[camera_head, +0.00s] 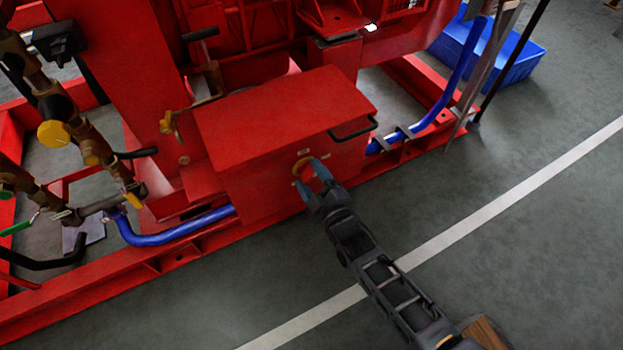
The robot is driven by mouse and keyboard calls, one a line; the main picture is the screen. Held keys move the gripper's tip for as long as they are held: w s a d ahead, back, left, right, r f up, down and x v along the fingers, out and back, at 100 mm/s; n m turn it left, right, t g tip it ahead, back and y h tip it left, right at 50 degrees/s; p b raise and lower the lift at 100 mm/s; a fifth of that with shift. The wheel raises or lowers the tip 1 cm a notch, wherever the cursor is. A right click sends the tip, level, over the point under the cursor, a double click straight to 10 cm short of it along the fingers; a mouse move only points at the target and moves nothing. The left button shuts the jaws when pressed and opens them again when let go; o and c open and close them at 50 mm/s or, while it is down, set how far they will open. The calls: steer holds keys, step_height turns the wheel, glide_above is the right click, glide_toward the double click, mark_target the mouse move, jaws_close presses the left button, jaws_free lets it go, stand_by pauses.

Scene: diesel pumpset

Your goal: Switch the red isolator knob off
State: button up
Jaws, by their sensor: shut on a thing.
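The isolator (302,166) shows as a yellow round plate on the front face of a red box (260,190), near its upper right. The red knob (310,172) is only partly seen between my fingers. My gripper (313,174) has blue-grey fingertips at the plate and is shut on the knob. My arm reaches up to it from the lower right. The fingers hide most of the knob, so its exact turn cannot be told.
A black handle (354,130) sticks out at the box's right end. Blue pipes (175,233) run low along the red base frame (120,282). Valves with a yellow cap (55,134) stand at left. A blue crate (500,62) is at upper right. The grey floor (530,220) at right is clear.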

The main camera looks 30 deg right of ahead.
steer(key=n, duration=0.2)
steer(key=n+b, duration=0.1)
steer(key=shift+w+a+r+n, duration=0.1)
steer(key=shift+w+a+n, duration=0.1)
steer(key=shift+n, duration=0.2)
steer(key=shift+n+b, duration=0.8)
steer(key=shift+n, duration=0.7)
steer(key=shift+a, duration=0.1)
steer(key=o, duration=1)
steer(key=shift+o, duration=0.3)
steer(key=shift+s, duration=0.1)
steer(key=s+p, duration=0.2)
steer(key=s, duration=0.5)
steer(key=shift+s, duration=0.4)
